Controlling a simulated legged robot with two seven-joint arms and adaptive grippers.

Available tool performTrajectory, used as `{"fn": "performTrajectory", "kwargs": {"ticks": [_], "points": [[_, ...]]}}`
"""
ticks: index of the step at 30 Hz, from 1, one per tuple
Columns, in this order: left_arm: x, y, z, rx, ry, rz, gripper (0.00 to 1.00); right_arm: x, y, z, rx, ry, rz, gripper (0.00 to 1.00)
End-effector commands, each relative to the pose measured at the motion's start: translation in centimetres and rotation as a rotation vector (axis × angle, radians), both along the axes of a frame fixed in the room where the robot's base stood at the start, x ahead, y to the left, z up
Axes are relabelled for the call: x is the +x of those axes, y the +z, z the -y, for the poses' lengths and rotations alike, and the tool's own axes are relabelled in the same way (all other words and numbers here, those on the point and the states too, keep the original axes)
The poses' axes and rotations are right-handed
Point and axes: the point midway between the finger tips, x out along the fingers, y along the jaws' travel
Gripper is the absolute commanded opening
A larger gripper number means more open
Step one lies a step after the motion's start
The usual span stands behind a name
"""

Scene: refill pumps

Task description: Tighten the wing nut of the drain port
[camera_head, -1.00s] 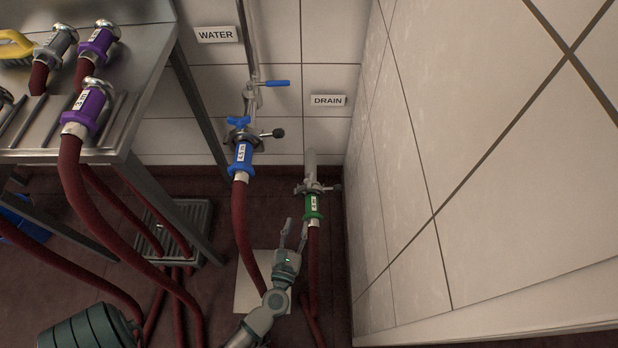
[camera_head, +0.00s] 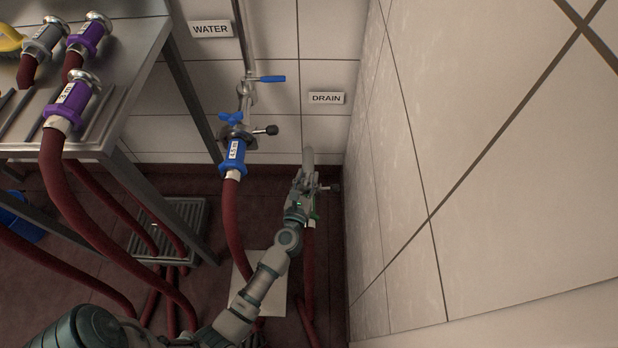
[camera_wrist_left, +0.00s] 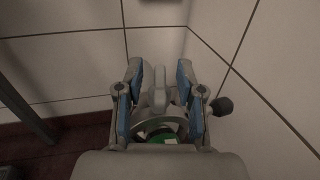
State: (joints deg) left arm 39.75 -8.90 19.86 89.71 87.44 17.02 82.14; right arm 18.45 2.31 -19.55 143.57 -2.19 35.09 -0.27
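The drain port is a grey pipe end (camera_head: 308,158) low on the back wall, under the DRAIN label, with a green hose coupling (camera_head: 315,217) below it. My left gripper (camera_head: 304,184) is at this joint and hides most of its clamp. In the left wrist view, the blue-padded fingers (camera_wrist_left: 159,84) stand apart on either side of an upright grey metal part (camera_wrist_left: 158,98). A grey ring and the green collar (camera_wrist_left: 162,138) show below it. A dark knob (camera_wrist_left: 221,106) sticks out right, outside the fingers. I cannot tell for sure which part is the wing nut. My right gripper is not in view.
The blue water coupling (camera_head: 235,154) with its red hose (camera_head: 232,220) is left of the drain. A tiled wall (camera_head: 420,190) rises close on the right. A metal table (camera_head: 125,75) with purple-collared hoses stands left. A floor grate (camera_head: 185,215) lies below.

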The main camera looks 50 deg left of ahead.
Motion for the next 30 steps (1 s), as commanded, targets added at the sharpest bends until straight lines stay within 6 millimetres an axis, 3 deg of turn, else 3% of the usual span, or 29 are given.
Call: {"fn": "performTrajectory", "kwargs": {"ticks": [8, 12, 13, 30], "points": [[0.13, 0.04, -0.11, -0.001, 0.0, 0.001, 0.38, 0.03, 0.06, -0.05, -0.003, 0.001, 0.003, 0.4], [0.12, 0.03, -0.09, 0.0, 0.0, 0.0, 0.03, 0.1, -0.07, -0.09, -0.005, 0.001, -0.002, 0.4], [0.12, 0.02, -0.09, 0.0, 0.0, 0.0, 0.0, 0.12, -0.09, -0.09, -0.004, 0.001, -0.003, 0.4], [0.17, 0.33, -0.2, 0.003, -0.113, 0.003, 0.0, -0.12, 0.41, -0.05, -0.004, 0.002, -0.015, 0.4]]}}
